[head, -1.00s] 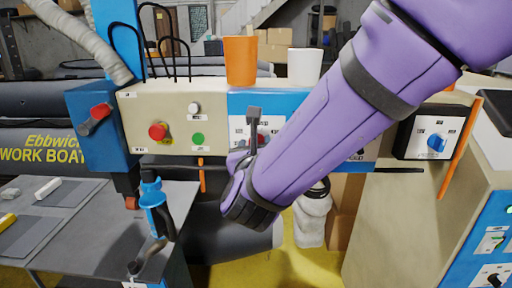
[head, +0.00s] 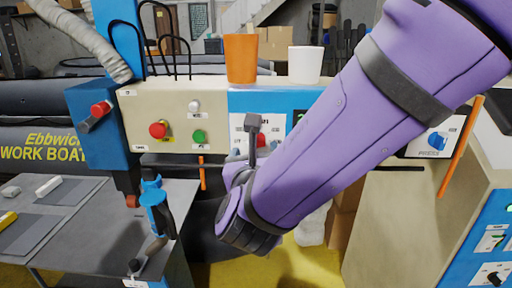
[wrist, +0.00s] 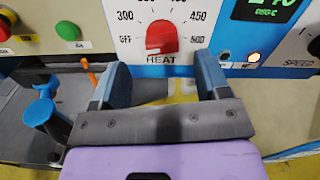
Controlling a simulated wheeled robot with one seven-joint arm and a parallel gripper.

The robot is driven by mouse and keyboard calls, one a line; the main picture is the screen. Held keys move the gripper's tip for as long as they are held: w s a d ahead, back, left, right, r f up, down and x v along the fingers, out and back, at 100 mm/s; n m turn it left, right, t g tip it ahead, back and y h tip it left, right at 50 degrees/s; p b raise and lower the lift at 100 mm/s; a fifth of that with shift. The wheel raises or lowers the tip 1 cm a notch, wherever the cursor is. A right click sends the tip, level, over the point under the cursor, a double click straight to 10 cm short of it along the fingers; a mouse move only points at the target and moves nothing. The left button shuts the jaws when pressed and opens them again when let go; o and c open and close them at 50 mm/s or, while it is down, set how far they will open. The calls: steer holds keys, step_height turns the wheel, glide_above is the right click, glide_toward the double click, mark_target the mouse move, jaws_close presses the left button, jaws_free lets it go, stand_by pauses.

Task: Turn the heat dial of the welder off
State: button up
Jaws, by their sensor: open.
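The welder's heat dial (wrist: 161,37) is a red knob on a white scale marked OFF, 300, 450 and 500. I cannot tell clearly which mark it points to. In the head view the red dial (head: 260,140) shows beside my wrist, partly covered. My gripper (wrist: 161,64) is open and empty. Its two blue-grey fingers stand apart below the dial in the wrist view, left and right of it, apparently not touching it. In the head view my arm hides part of the blue welder panel (head: 281,98).
A speed dial (wrist: 315,47) is at the right edge. An orange cup (head: 241,60) and a white cup (head: 304,65) stand on top.

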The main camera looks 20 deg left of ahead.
steer(key=v, duration=0.6)
steer(key=shift+s, duration=0.15)
steer(key=shift+d, duration=0.2)
steer(key=w+d+r+m+g+h, duration=0.1)
steer(key=w+d+m+g+h, duration=0.1)
steer(key=d+m+h, duration=0.5)
steer(key=w+d+r+m+g+h, duration=0.1)
steer(key=w+d+r+m+g, duration=0.3)
steer(key=d, duration=0.8)
steer(key=d+f+m+g+h, duration=0.1)
steer(key=d+m+h, duration=0.3)
steer(key=d+m, duration=0.4)
steer(key=s+d+r+m+g+y, duration=0.1)
steer(key=s+d+m+g+y, duration=0.4)
steer(key=s+d+m, duration=1)
steer(key=m+y, duration=0.3)
steer(key=m, duration=0.3)
steer(key=shift+r+m, duration=0.3)
steer(key=shift+m, duration=0.1)
